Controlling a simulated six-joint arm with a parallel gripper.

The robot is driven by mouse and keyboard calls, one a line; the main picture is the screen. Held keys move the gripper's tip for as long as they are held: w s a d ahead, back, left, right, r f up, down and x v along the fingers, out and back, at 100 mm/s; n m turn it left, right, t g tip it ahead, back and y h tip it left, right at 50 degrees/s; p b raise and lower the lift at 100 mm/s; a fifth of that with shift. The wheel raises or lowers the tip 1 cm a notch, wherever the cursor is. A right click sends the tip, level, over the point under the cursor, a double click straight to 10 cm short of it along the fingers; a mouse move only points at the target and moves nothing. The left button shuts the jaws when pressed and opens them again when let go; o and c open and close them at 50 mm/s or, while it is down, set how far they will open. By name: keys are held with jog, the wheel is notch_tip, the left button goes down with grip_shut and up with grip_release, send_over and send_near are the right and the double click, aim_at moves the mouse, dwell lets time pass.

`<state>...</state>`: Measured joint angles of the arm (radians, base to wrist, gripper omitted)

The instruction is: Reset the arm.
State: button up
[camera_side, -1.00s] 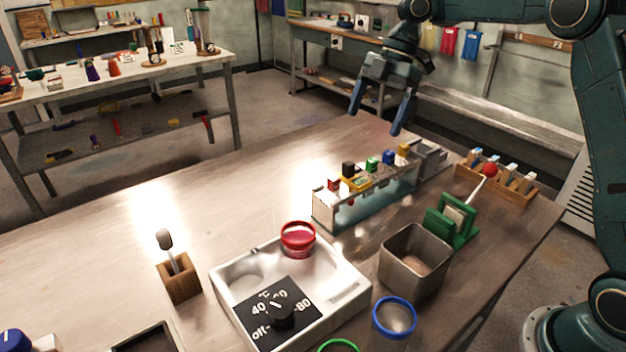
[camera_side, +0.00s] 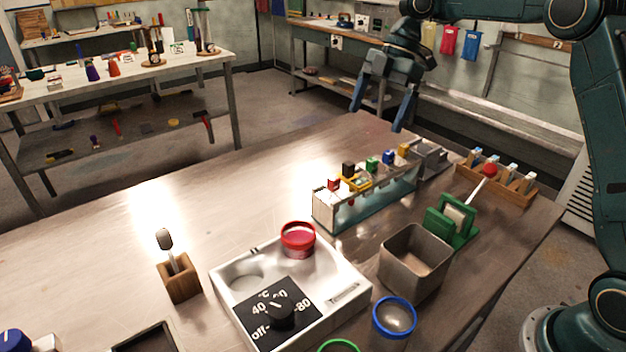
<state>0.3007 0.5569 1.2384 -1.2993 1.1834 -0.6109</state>
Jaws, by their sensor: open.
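My gripper (camera_side: 380,118) hangs above the far part of the workbench, fingers pointing down. It is open and holds nothing. It is clear of the objects below, behind the rack with coloured blocks on top as the picture shows it. The workbench (camera_side: 110,240) spreads out below it. My arm reaches in from the right side of the picture.
A white heater tray (camera_side: 235,322) with a dial holds a red-rimmed bucket (camera_side: 298,240). A rack (camera_side: 325,212), a green stand (camera_side: 452,222), a metal bin (camera_side: 413,265), a blue-rimmed bucket (camera_side: 394,318) and a wooden holder (camera_side: 530,198) stand nearby.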

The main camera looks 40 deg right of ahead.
jog(key=s+a+r+m+t, duration=0.1)
jog(key=s+a+r+m, duration=0.1)
jog(key=s+m, duration=0.15)
jog(key=s+a+r+m+t+h, duration=0.1)
jog(key=s+a+r+m, duration=0.15)
jog(key=s, duration=0.25)
jog(key=s+a+r+m+t, duration=0.1)
jog(key=s+r+m, duration=0.2)
jog(key=s, duration=0.1)
jog(key=s+d+f+m+t+h, duration=0.1)
jog(key=s+d+f+m, duration=0.1)
jog(key=s, duration=0.7)
jog(key=s+d+f+m+t+h, duration=0.1)
jog(key=s+d+f+m+h, duration=0.1)
jog(key=s+f+m, duration=0.3)
jog(key=s+m, duration=0.2)
jog(key=s, duration=0.2)
jog(key=shift+d+t, duration=0.15)
jog(key=shift+t, duration=0.15)
